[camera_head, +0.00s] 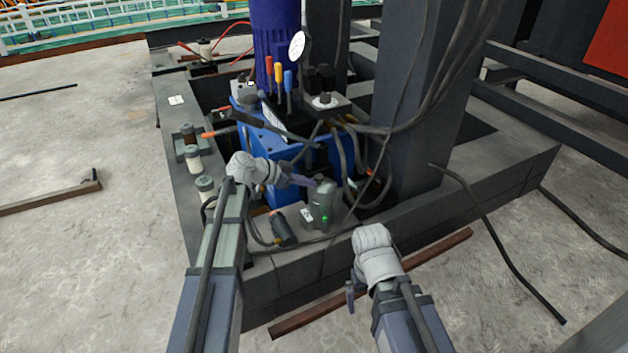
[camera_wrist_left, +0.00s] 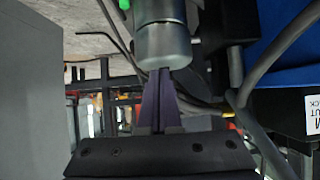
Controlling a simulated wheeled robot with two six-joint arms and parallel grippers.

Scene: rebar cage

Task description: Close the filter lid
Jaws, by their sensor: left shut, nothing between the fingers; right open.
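A grey-green cylindrical filter housing (camera_head: 321,203) with a small green light stands on the front ledge of the machine. In the left wrist view its rounded grey end (camera_wrist_left: 163,45) is directly ahead of my left gripper (camera_wrist_left: 160,72). I cannot make out the lid's hinge or how far the lid stands open. My left gripper (camera_head: 308,182) is shut and empty, its purple-grey fingertips close beside the top of the housing; contact is unclear. My right gripper (camera_head: 350,297) is open and empty, low in front of the ledge, pointing down.
A blue hydraulic unit (camera_head: 285,150) with coloured levers and a gauge (camera_head: 297,45) stands behind. Black hoses (camera_head: 345,160) hang close to the housing's right. A dark steel column (camera_head: 415,110) rises at right. White canisters (camera_head: 193,160) line the left ledge.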

